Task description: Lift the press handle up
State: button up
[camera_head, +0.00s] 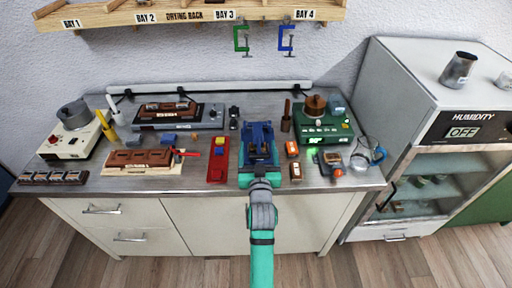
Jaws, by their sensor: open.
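My gripper (259,164) reaches in over the front middle of the bench, at the end of my teal arm. It is open, and I see nothing held in it. A dark blue device (258,133) with upright parts stands directly beyond it and may be the press. My arm's end overlaps its front, so I cannot make out its handle, its angle, or any contact. A red lever (189,153) sticks out at the right end of a cream fixture (121,171) with a brown wooden block, to the left of my gripper.
A green machine (322,131) stands at the back right. The bench (98,183) is crowded. A humidity cabinet (415,95) stands at the right. Clamps (286,39) hang from the rack.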

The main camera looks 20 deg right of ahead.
jog(key=shift+w+d, duration=0.2)
jog(key=shift+d, duration=0.35)
jog(key=shift+a, duration=0.1)
jog(key=shift+a, duration=0.1)
